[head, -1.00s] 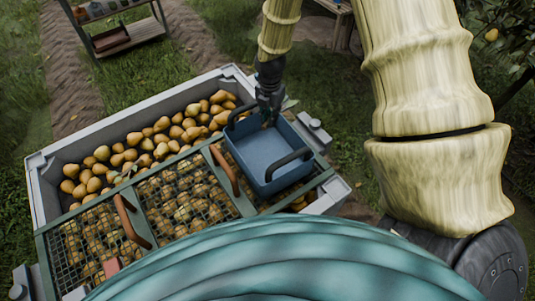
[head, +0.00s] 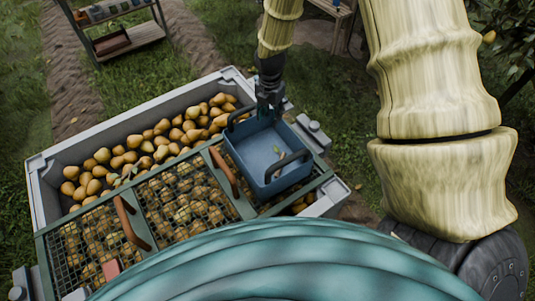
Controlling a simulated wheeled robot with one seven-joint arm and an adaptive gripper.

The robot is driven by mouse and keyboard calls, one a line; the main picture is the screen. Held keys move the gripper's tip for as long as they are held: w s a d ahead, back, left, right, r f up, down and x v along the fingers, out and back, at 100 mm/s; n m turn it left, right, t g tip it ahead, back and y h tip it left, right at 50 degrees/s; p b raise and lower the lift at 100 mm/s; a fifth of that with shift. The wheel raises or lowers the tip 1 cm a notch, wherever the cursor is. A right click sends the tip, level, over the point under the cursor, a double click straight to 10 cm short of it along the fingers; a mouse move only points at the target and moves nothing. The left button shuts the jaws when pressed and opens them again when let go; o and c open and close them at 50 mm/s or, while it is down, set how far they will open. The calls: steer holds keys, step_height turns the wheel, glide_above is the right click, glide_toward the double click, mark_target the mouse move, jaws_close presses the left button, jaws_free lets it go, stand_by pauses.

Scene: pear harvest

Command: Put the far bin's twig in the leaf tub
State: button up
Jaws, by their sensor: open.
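The blue leaf tub (head: 262,172), with two dark handles, stands at the right end of the pear bin. My gripper (head: 268,112) points down over the tub's back edge, above and apart from the leafy piece. It is open, with nothing visible in it. Its fingertips are small and dark here.
The grey bin (head: 100,131) holds many pears (head: 160,140), with a bit of green (head: 127,172) among them. A green-framed mesh cover (head: 185,200) with brown handles lies across its near part. A shelf rack (head: 125,42) stands on the grass behind.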

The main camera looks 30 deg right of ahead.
step_height(320, 180, up, 10)
steer(key=shift+s+r, duration=0.15)
stand_by(0.4)
stand_by(0.4)
